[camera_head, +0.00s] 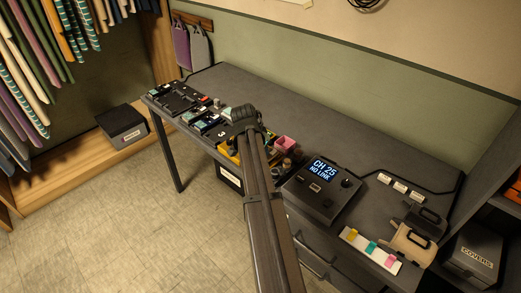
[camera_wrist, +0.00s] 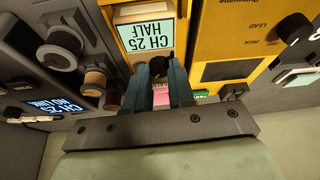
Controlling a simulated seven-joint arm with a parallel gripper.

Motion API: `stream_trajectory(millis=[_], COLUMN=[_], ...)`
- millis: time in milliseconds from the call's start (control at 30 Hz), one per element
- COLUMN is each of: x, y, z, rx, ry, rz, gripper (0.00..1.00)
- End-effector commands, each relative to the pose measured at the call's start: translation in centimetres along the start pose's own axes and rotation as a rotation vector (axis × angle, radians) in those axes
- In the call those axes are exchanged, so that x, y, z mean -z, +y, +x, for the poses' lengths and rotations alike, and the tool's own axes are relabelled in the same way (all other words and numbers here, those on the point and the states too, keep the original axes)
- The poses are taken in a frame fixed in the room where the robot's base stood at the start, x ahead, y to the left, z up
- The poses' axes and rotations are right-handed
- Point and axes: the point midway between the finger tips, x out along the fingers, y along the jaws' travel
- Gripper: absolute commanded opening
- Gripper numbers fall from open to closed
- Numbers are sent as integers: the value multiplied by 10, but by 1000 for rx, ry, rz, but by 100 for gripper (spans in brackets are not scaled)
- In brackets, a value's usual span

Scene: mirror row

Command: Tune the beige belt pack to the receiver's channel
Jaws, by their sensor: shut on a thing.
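In the wrist view, a belt pack (camera_wrist: 118,42) with a yellowish-tan edge shows a pale screen reading "CH 25 HALF". My gripper (camera_wrist: 160,72) is just below that screen, its fingers closed on a small dark knob (camera_wrist: 158,62).
A yellow unit (camera_wrist: 225,45) marked "LEAD" sits close to the right of my fingers. Dark gear with several knobs (camera_wrist: 95,80) is close on the left. A beige pouch (camera_head: 412,243) and a strip with coloured tabs (camera_head: 370,250) lie at the table's right.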

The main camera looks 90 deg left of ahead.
Motion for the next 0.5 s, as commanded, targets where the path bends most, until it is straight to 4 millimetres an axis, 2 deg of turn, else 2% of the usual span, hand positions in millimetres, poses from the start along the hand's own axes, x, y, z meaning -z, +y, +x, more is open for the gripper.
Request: stream_trajectory(millis=[133,167,400,500], x=[0,0,0,0], y=[0,0,0,0], z=[0,0,0,0], rx=[0,0,-1,-1], ry=[0,0,0,0], rz=[1,1,2,2], gripper=[0,24,47,50])
